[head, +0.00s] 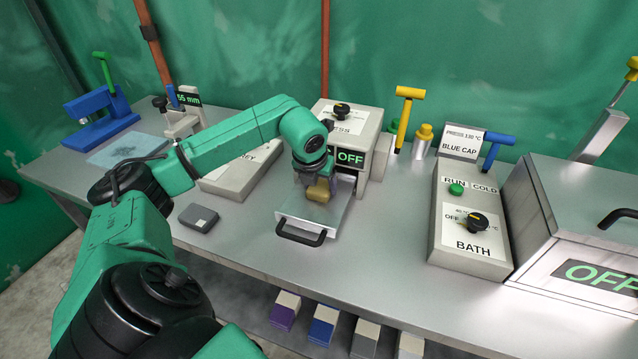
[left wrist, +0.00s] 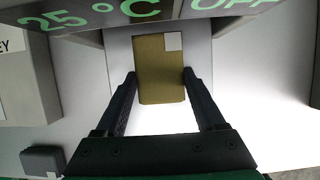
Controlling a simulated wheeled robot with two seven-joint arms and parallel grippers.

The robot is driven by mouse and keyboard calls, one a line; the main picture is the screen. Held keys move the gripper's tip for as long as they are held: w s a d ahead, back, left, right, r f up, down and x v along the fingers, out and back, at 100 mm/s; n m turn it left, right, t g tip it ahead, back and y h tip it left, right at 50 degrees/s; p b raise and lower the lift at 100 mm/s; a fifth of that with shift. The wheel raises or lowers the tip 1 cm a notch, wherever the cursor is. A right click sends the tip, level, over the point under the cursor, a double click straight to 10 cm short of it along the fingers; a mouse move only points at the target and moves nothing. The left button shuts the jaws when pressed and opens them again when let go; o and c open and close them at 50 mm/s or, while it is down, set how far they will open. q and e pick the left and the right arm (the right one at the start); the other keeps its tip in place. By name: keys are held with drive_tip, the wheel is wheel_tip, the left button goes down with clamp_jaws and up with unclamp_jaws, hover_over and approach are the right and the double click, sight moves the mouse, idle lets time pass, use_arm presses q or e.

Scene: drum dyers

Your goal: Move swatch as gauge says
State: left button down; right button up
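The swatch, a mustard block (head: 318,191) with a pale corner patch, is at the press's pale drawer plate (head: 292,212). It also shows in the left wrist view (left wrist: 160,75). My left gripper (head: 312,180) points down over the plate. In the left wrist view its fingers (left wrist: 159,78) meet the swatch's two sides. I cannot tell whether the swatch rests on the plate or is just above it. The gauge with a "55 mm" display (head: 189,98) stands at the back left. The press (head: 366,130) reads "OFF", with "25 °C" in the wrist view. My right gripper is not in view.
A grey box (head: 198,218) lies left of the drawer. The BATH control box (head: 470,220) and a large metal unit reading "OFF" (head: 600,275) stand right. A blue stamp-like tool (head: 100,115) is far left. The table between drawer and BATH box is clear.

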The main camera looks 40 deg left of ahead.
sight(316, 191)
use_arm(q)
unclamp_jaws()
drive_tip(key=shift+w+a+f, duration=0.1)
drive_tip(key=shift+w+f, duration=0.05)
drive_tip(key=shift+w, duration=0.05)
drive_tip(key=shift+w+a, duration=0.1)
drive_tip(key=shift+a, duration=0.05)
drive_tip(key=shift+r+p, duration=0.65)
drive_tip(key=shift+p, duration=0.05)
drive_tip(key=b+v, duration=0.2)
drive_tip(key=v, duration=0.3)
drive_tip(key=shift+s+r, duration=0.2)
drive_tip(key=v, duration=0.6)
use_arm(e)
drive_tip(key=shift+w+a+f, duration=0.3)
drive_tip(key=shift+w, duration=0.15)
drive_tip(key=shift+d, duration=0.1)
